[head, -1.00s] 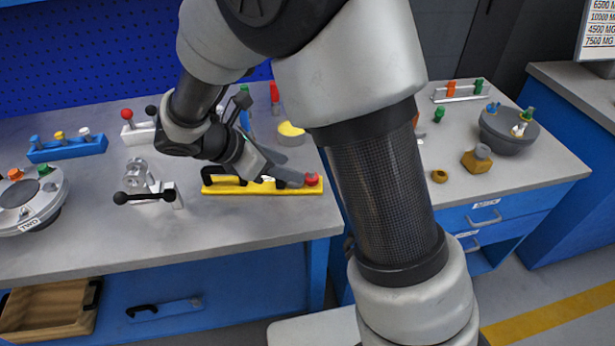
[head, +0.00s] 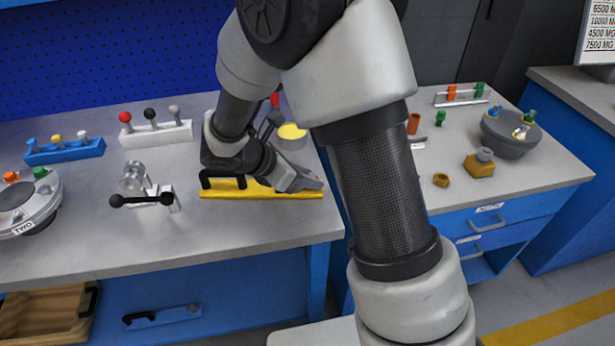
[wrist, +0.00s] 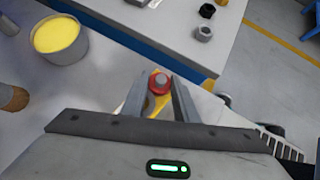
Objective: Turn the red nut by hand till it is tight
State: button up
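The red nut (wrist: 153,89) sits on a grey stud at the right end of the yellow bar (head: 225,193). In the wrist view it lies between the two fingers of my gripper (wrist: 158,79). The fingers are apart, one on each side of the nut, with a narrow gap seen on the left; contact on the right is hard to tell. In the head view my gripper (head: 313,184) reaches low over the bar's right end and hides nearly all of the nut. A black handle (head: 222,179) stands on the bar's left part.
A round grey tin with a yellow top (head: 292,132) stands behind the bar. A white fixture with a black-knobbed lever (head: 140,199) is to the left. The table's front edge is close. A brown block (head: 478,166) and grey bowl (head: 510,138) stand on the right table.

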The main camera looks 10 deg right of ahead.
jog(key=c, duration=0.4)
jog(key=shift+w+r+m+g+p, duration=0.1)
jog(key=shift+r+m+g+p, duration=0.1)
jog(key=shift+m+g+p, duration=0.55)
jog(key=shift+f+m+g+h+p, duration=0.25)
jog(key=shift+m+h+p, duration=0.1)
jog(key=shift+m, duration=0.2)
jog(key=o, duration=1.1)
jog(key=p+v, duration=0.2)
jog(key=v, duration=1.5)
jog(key=shift+a+r+p, duration=0.15)
jog(key=shift+r+p, duration=0.05)
jog(key=shift+p, duration=0.2)
